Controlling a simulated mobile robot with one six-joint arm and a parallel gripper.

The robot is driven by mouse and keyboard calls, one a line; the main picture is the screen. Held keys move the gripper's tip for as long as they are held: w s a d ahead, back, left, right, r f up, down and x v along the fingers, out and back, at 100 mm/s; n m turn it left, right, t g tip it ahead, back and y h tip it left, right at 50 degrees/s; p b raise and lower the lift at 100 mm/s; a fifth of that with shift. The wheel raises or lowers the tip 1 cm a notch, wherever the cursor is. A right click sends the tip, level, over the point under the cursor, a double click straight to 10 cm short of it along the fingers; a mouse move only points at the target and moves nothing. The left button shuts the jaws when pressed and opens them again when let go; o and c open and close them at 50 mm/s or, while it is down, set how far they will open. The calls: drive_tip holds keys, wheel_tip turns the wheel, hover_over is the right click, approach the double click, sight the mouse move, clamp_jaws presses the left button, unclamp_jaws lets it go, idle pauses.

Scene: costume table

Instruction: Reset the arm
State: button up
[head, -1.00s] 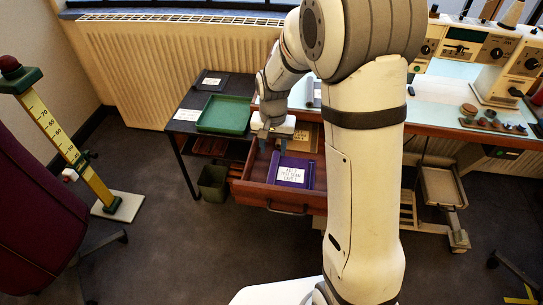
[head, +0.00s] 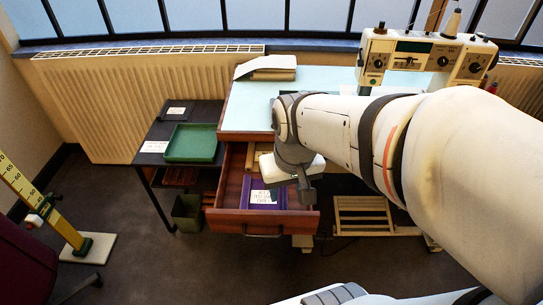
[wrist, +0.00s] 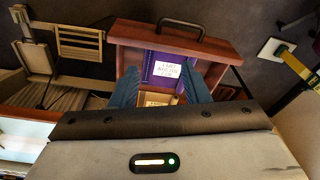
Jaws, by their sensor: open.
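My gripper (head: 290,191) is above the open drawer near its right side, empty. In the wrist view my gripper (wrist: 161,88) shows two blue-grey fingers spread apart, with nothing between them. My arm reaches in from the right of the head view, stretched over the table's front. The open wooden drawer (head: 240,217) holds a purple folder-like item (head: 258,206) with a white label. A brown labelled item (wrist: 155,99) lies behind it, partly hidden by my gripper.
A dark side table (head: 153,158) on the left carries a green tray (head: 192,143) and a dark labelled item (head: 176,111). A bin (head: 187,212) stands below. A sewing machine (head: 425,56) stands at the back right. A yellow measuring stand (head: 45,212) is at far left.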

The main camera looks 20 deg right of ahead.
drive_tip(key=shift+s+a, duration=0.1)
drive_tip(key=shift+s, duration=0.6)
